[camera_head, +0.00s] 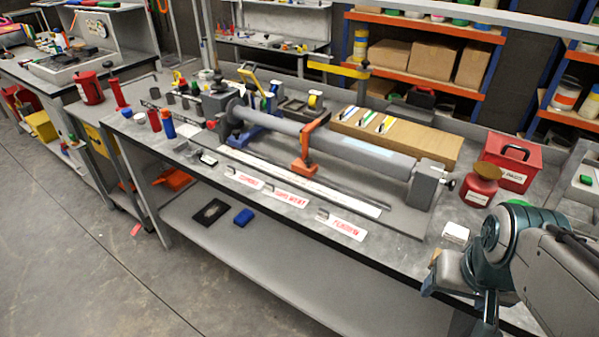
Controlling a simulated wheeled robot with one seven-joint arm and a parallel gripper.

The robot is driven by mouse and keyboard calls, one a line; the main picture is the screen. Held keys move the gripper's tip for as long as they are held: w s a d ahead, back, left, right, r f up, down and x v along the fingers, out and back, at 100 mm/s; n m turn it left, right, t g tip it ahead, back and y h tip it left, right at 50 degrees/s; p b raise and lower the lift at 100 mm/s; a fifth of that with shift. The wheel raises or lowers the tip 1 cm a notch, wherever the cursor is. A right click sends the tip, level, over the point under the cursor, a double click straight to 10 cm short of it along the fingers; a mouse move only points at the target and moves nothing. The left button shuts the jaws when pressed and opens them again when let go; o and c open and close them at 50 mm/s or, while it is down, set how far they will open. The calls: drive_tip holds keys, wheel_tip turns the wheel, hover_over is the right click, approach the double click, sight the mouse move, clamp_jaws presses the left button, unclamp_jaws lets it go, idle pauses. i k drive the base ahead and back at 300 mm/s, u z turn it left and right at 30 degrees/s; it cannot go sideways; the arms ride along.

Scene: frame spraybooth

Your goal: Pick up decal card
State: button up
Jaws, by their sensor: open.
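Several white cards could be the decal card, and I cannot tell which is meant. Three with red lettering lie in a row along the bench's front edge: a left card (243,180), a middle card (291,197) and a right card (341,226). My gripper (462,287) is at the lower right, by the bench's front edge, apart from all these cards. It is open; its fingers are partly hidden.
A long grey tube (345,148) lies in a fixture with an orange clamp (311,147). A red jar (481,188) and a red box (510,160) stand at the right. A small white block (455,233) lies near my gripper. The lower shelf (290,262) is mostly bare.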

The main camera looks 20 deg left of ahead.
sight(270, 190)
drive_tip(key=u, duration=2.4)
drive_tip(key=i, duration=2.35)
drive_tip(key=z, duration=3.55)
